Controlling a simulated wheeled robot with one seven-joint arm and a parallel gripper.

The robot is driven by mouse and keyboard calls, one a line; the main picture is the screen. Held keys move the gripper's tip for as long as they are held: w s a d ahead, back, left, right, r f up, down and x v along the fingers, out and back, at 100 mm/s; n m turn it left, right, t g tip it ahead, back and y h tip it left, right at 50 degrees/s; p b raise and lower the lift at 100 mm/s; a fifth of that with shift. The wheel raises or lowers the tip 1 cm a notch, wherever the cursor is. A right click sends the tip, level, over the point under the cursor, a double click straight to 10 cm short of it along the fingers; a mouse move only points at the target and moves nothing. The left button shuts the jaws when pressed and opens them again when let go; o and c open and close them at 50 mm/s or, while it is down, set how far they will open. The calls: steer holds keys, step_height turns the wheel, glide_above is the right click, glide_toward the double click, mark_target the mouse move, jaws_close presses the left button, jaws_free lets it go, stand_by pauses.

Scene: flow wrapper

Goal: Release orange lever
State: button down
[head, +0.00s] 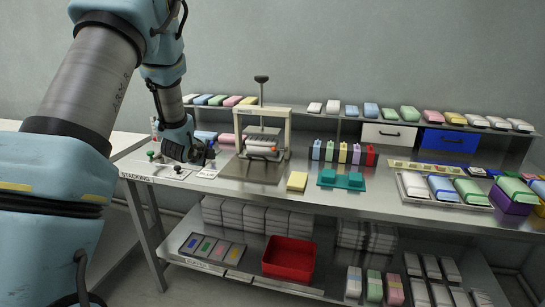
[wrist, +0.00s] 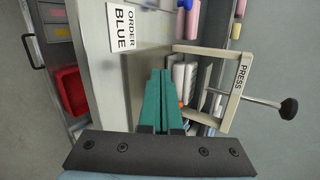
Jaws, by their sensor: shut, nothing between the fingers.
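The press (head: 289,126) is a beige frame with a black-knobbed handle on top, standing on the bench. A small orange part (head: 274,149), which looks like the orange lever, shows at the front right of its white block. In the wrist view the press frame (wrist: 232,95) lies sideways with its PRESS label, and a bit of orange (wrist: 181,104) shows just right of my fingers, mostly hidden by them. My gripper (wrist: 160,73) is shut, its teal fingers together and empty. In the head view my gripper (head: 204,155) is above the bench, left of the press and apart from it.
Small knobs on a white panel (head: 160,170) lie close below my gripper. A yellow block (head: 297,181) and a teal fixture (head: 342,180) stand right of the press. Colored blocks line the rear shelf. A red bin (head: 289,259) sits on the lower shelf.

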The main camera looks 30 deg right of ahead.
steer(key=d+m+h, duration=0.1)
steer(key=d+m, duration=0.1)
steer(key=d, duration=0.1)
steer(key=d+f+m+h, duration=0.1)
steer(key=d+m, duration=0.1)
steer(key=d, duration=0.1)
steer(key=d+f+m+h, duration=0.1)
steer(key=d+m, duration=0.1)
steer(key=d, duration=0.1)
steer(key=shift+s, duration=0.35)
steer(key=d+m+h, duration=0.1)
steer(key=d, duration=0.1)
steer(key=s+d+f+m+g+h, duration=0.1)
steer(key=d+m, duration=0.1)
steer(key=s+d+m, duration=0.1)
steer(key=d+m, duration=0.1)
steer(key=shift+s+d+f+g+h, duration=0.1)
steer(key=shift+s+f+g+h, duration=0.05)
steer(key=shift+f+g+h, duration=0.2)
steer(key=shift+s+d+m, duration=0.2)
steer(key=shift+d+m, duration=0.15)
steer(key=shift+m, duration=0.15)
steer(key=shift+w+d, duration=0.25)
steer(key=shift+d, duration=0.2)
steer(key=p+x, duration=0.3)
steer(key=x, duration=0.6)
steer(key=shift+p, duration=0.3)
steer(key=shift+s+b, duration=0.1)
steer(key=shift+b, duration=0.45)
